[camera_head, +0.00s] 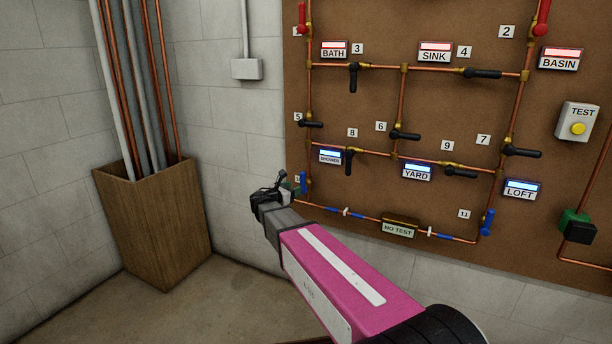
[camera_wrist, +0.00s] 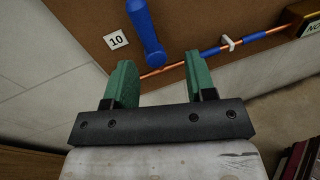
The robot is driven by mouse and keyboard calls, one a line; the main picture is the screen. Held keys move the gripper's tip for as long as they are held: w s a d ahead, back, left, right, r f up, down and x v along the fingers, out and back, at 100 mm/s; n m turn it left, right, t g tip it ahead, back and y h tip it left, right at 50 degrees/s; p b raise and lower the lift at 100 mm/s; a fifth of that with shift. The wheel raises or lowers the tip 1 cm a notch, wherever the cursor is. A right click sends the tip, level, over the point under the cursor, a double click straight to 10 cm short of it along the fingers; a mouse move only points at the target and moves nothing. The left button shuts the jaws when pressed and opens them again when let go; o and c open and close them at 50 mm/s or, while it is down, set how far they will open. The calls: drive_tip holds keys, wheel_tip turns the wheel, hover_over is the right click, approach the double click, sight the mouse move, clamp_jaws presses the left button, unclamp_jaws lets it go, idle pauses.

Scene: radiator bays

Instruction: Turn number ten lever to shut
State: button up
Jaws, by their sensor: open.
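The number ten lever is a blue handle (camera_head: 303,183) at the lower left of the brown board. In the head view it stands roughly upright, along the left copper pipe. In the wrist view the blue lever (camera_wrist: 147,32) shows large, beside the white "10" label (camera_wrist: 115,40); its top is cut off by the frame. My gripper (camera_head: 287,187) is at the board's lower left, close to the lever. In the wrist view my gripper's green fingers (camera_wrist: 158,72) are apart with nothing between them. The lever's lower end appears just beyond the fingertips; contact cannot be told.
A "NO TEST" plate (camera_head: 399,227) sits on the bottom pipe, with another blue lever (camera_head: 487,222) at number 11. Black levers, such as number 8 (camera_head: 348,161), are above. A wooden box of pipes (camera_head: 155,225) stands in the left corner. Floor between is clear.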

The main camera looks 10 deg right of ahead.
sight(301, 178)
drive_tip(key=shift+n+t, duration=0.4)
drive_tip(key=shift+n, duration=0.2)
drive_tip(key=x, duration=0.3)
drive_tip(key=w+r+x, duration=0.1)
drive_tip(key=x, duration=0.3)
drive_tip(key=a+x, duration=0.1)
drive_tip(key=x, duration=0.3)
drive_tip(key=shift+w+a+r, duration=0.1)
drive_tip(key=shift+a+r, duration=0.05)
clamp_jaws()
